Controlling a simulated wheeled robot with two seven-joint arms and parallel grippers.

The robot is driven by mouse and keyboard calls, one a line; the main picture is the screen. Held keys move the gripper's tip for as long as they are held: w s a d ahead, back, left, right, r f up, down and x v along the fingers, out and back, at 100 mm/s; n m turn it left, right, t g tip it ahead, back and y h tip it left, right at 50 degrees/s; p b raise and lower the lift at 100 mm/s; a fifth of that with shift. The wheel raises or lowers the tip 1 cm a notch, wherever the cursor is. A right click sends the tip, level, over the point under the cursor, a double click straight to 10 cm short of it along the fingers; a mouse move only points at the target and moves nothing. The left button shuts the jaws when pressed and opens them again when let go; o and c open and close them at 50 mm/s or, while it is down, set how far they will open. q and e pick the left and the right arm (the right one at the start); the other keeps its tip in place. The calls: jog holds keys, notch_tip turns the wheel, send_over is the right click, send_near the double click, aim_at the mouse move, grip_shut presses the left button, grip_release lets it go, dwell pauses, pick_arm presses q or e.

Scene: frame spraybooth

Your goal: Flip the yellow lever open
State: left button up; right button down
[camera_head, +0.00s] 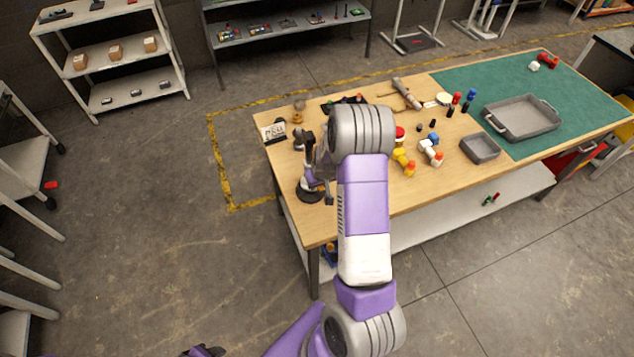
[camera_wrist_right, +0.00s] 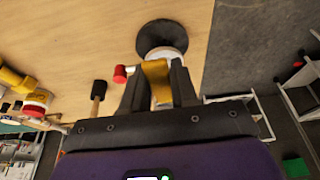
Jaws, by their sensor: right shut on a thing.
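The yellow lever (camera_wrist_right: 157,72) sits between the two dark fingers of my right gripper (camera_wrist_right: 158,82) in the right wrist view, and the gripper is shut on it. Beyond it are a whitish body and a round dark base (camera_wrist_right: 162,35) on the wooden tabletop. In the head view the dark base (camera_head: 310,193) stands near the table's left edge; my right arm hides most of the gripper and the lever. A dark part, apparently my left gripper (camera_head: 205,351), shows at the bottom edge, cut off, with its fingers unclear.
A red-ended piece (camera_wrist_right: 122,73) is left of the lever in the right wrist view.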

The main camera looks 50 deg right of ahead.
aim_at(322, 189)
jog(key=c, duration=1)
grip_release()
jog(key=shift+o, duration=0.2)
jog(key=shift+s+r, duration=0.1)
jog(key=shift+r, duration=0.45)
jog(key=v, duration=0.6)
jog(key=shift+s+a+r, duration=0.1)
jog(key=shift+s+r, duration=0.05)
jog(key=shift+s, duration=0.1)
